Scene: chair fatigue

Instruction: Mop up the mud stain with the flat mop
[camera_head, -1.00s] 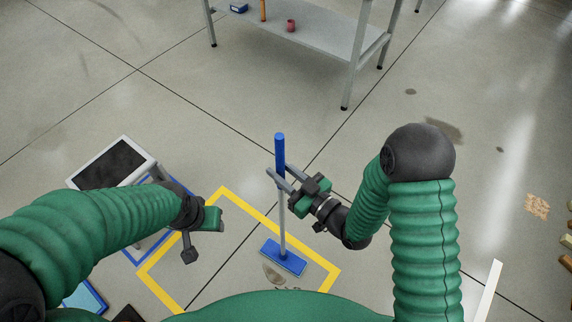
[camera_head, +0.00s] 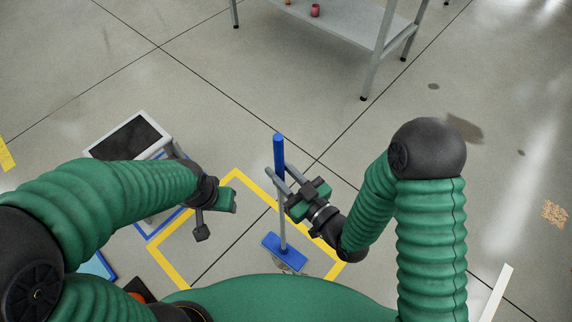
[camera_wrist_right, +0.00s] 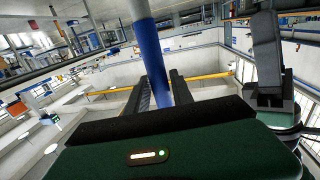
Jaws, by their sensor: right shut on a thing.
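The flat mop stands nearly upright, with a blue upper handle (camera_head: 279,150), a grey shaft and a flat blue head (camera_head: 284,248) low at the floor. My right gripper (camera_head: 279,177) is shut on the mop's handle. In the right wrist view the blue handle (camera_wrist_right: 151,55) rises between the two fingers. A brownish mark (camera_head: 291,266), apparently the mud stain, shows just below the mop head, partly hidden by the head and my green body. My left gripper (camera_head: 213,217) hangs empty left of the mop; its jaw opening is unclear.
Yellow tape (camera_head: 170,260) outlines a floor area around the mop head. A screen unit (camera_head: 132,138) stands at left, behind my left arm. A grey table (camera_head: 350,30) stands at the back. Dark spots (camera_head: 465,128) and a tan patch (camera_head: 554,212) mark the open floor at right.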

